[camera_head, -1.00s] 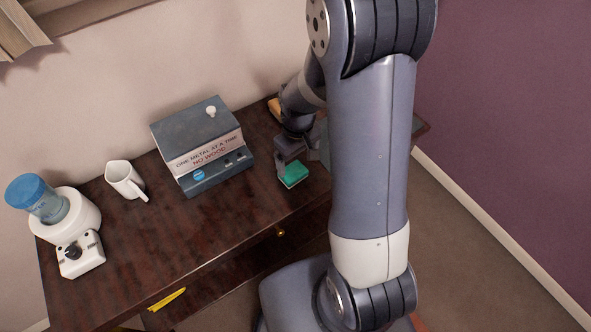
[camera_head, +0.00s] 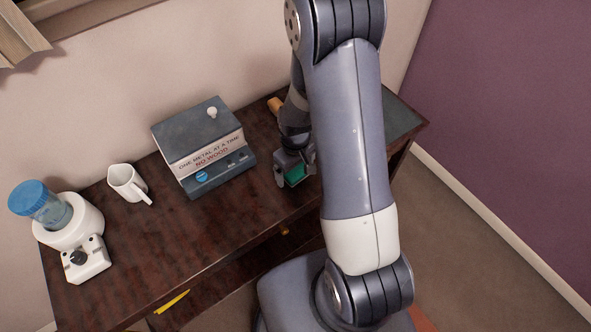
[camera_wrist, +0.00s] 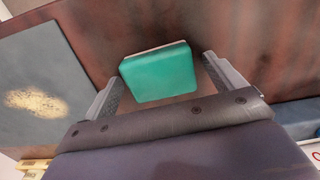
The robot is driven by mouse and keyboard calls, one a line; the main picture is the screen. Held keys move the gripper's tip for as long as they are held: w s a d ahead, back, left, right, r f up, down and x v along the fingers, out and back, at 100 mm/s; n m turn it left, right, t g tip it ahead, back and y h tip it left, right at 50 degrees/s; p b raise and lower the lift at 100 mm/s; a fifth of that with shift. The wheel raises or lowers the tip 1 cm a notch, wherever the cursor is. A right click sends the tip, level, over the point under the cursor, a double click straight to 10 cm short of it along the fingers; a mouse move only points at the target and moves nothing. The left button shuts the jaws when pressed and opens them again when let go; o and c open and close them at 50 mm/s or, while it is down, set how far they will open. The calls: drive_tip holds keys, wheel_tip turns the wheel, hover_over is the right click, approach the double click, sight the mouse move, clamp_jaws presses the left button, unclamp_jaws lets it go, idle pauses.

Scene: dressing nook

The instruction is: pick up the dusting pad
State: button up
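The dusting pad, seemingly the green block with a pale edge (camera_wrist: 158,74), lies on the dark wooden table (camera_head: 150,235). In the head view the green pad (camera_head: 294,174) shows partly, between and behind my gripper's fingers. My gripper (camera_head: 295,179) is low at the table, right of the grey box. In the wrist view my gripper (camera_wrist: 161,72) is open, with one finger on each side of the pad and a small gap showing at both sides. Whether the fingertips touch the table cannot be told.
A grey box with a "one metal at a time no wood" label (camera_head: 208,155) stands left of my gripper. A white mug (camera_head: 126,183) and a white machine with a blue-lidded jar (camera_head: 68,220) stand farther left. A grey panel (camera_wrist: 38,75) bears sandy powder.

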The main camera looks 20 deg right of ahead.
sight(296, 170)
drive_tip(key=c, duration=0.9)
drive_tip(key=shift+c, duration=0.2)
wheel_tip(296, 170, up, 10)
drive_tip(key=o, duration=0.4)
drive_tip(key=shift+c, duration=1.6)
